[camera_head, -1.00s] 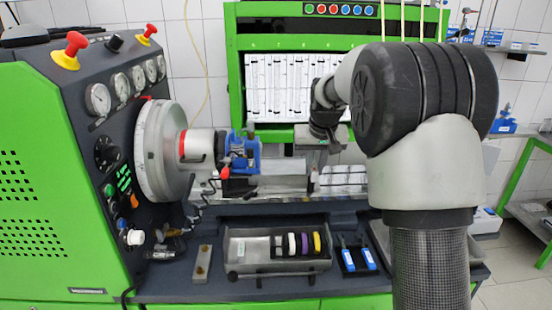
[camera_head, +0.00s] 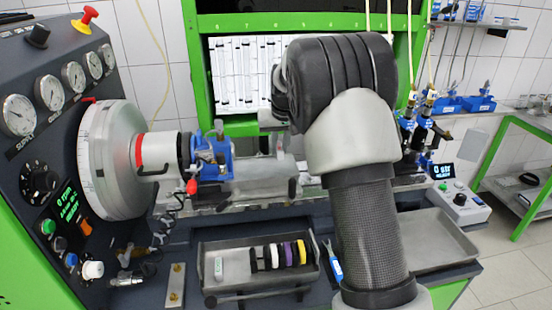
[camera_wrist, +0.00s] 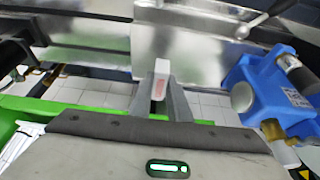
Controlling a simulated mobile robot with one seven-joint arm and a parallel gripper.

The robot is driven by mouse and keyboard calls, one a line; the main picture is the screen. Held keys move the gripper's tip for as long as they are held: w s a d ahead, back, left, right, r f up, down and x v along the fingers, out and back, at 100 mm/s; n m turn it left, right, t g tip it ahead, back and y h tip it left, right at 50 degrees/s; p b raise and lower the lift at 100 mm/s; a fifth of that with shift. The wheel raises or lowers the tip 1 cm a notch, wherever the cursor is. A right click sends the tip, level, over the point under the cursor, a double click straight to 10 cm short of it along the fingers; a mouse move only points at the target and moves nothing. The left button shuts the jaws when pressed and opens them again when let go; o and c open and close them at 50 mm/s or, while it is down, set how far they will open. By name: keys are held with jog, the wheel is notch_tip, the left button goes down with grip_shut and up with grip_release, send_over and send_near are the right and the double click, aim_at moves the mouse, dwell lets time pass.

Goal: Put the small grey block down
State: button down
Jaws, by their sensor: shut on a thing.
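The small grey block (camera_wrist: 161,79) shows in the wrist view as a pale upright piece with a reddish mark on its face. My gripper (camera_wrist: 166,103) is shut on it, with the two grey fingers at its sides and the block sticking out past them. Behind the block in this view is a bright metal surface. In the head view most of my gripper is hidden behind my arm, and I cannot make out the block for sure there.
A grey tray (camera_head: 213,250) holds several coloured discs and a small pale piece. A blue pump clamp (camera_head: 212,160) sits on the bench, and it is near my gripper's right in the wrist view (camera_wrist: 262,92). An empty grey tray (camera_head: 447,240) lies at the right.

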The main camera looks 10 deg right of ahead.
aim_at(279, 158)
jog(key=shift+f, duration=1.95)
jog(key=shift+f, duration=0.2)
jog(key=c, duration=1.7)
grip_release()
jog(key=shift+o, duration=0.2)
